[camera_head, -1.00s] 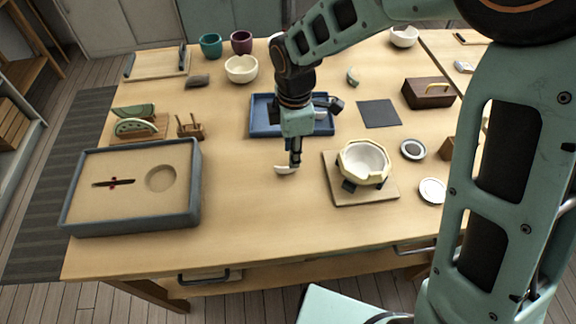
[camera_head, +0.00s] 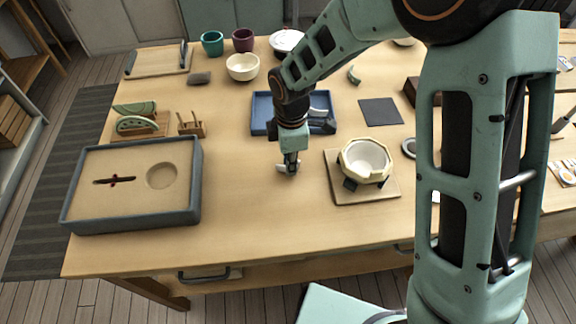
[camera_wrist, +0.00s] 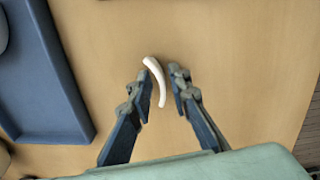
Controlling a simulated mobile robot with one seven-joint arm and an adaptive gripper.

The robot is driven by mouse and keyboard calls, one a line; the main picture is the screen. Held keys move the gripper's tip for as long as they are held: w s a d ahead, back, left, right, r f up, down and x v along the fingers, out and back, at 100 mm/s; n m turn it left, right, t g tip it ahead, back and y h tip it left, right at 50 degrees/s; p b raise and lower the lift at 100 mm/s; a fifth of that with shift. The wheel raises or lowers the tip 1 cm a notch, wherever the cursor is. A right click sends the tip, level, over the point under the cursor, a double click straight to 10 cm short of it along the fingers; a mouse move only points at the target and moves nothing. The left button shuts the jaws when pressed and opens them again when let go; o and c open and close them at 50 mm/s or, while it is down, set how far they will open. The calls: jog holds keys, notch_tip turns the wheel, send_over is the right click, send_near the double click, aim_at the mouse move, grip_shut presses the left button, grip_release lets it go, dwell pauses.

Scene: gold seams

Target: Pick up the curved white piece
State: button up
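The curved white piece (camera_wrist: 156,80) lies on the wooden table in the wrist view, a thin arc between the two fingers of my gripper (camera_wrist: 160,84). The left fingertip is close to the piece, and a gap shows between the piece and the right finger. The fingers are apart, so my gripper is open. In the head view my gripper (camera_head: 288,168) points down at the table, with the white piece (camera_head: 281,168) showing small at its fingertips and partly hidden by them.
A blue tray (camera_head: 262,128) lies just behind my gripper. A cream faceted bowl (camera_head: 346,168) stands on a board (camera_head: 350,195) to the right. A grey-rimmed sand tray (camera_head: 196,185) is at left. The table in front of my gripper is clear.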

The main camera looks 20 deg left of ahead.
grip_shut()
jog(key=shift+r, duration=0.1)
